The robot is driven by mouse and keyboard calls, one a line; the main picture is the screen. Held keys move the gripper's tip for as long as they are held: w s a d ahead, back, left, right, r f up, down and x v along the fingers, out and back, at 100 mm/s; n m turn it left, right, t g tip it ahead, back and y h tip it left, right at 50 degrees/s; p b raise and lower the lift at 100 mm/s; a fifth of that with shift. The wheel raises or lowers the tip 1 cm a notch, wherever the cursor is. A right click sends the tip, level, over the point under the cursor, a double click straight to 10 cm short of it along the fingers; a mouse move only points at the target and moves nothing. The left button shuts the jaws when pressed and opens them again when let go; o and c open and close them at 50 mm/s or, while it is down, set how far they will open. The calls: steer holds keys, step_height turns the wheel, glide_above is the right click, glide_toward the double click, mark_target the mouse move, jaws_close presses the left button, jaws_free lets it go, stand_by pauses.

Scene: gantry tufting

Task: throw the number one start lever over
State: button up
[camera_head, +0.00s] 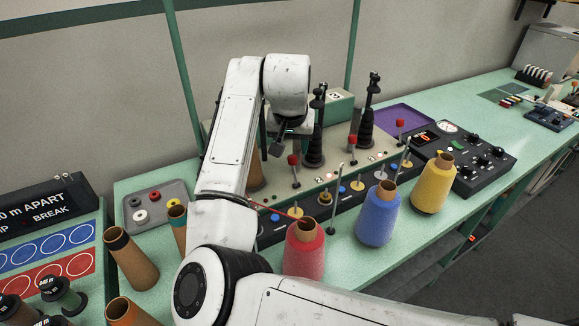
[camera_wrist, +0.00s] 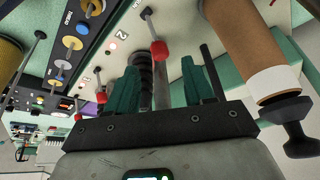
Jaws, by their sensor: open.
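Three levers with red knobs stand in a row on the pale console in the head view: a near-left one (camera_head: 293,160), a middle one (camera_head: 352,141) and a far-right one (camera_head: 400,124). In the wrist view my gripper (camera_wrist: 160,78) is open, with two green fingers apart. The nearest red knob (camera_wrist: 160,50) shows between the fingertips on its thin stem. I cannot tell how far it is from the fingers. Nothing is held.
Red (camera_head: 304,252), blue (camera_head: 378,218) and yellow (camera_head: 433,186) yarn cones stand in front, beside thin metal rods. A brown cone (camera_wrist: 255,45) with a white band is close on the gripper's right in the wrist view.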

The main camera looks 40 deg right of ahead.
mark_target(293, 164)
steer(key=p+x, duration=0.1)
steer(key=x, duration=0.9)
steer(key=shift+s+f, duration=0.1)
jaws_close()
stand_by(0.4)
